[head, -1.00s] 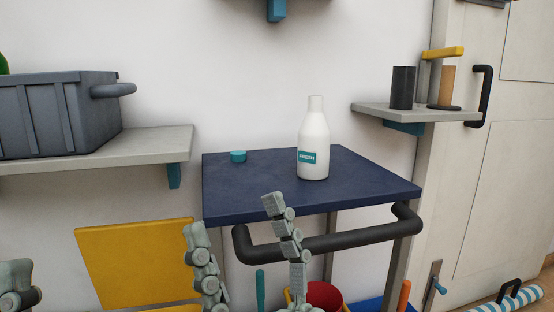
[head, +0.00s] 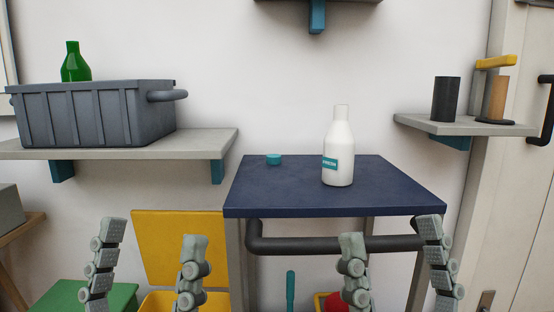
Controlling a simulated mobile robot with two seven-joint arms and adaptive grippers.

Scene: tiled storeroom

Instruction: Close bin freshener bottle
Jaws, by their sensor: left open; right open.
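The white bottle (head: 339,150) with a teal label stands upright on the dark blue table (head: 290,198), right of its middle. Its neck shows no cap on top. A small teal cap (head: 274,160) lies on the table near the back left edge, apart from the bottle. My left gripper (head: 150,245) is open and empty, low at the left, in front of the yellow bin. My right gripper (head: 395,245) is open and empty, low in front of the table's front right part. Neither gripper touches the bottle or the cap.
A black rail (head: 330,244) runs along the table's front. A grey crate (head: 95,115) and a green bottle (head: 76,62) are at the left shelf (head: 205,145). A right shelf (head: 460,125) holds a black cylinder (head: 445,98).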

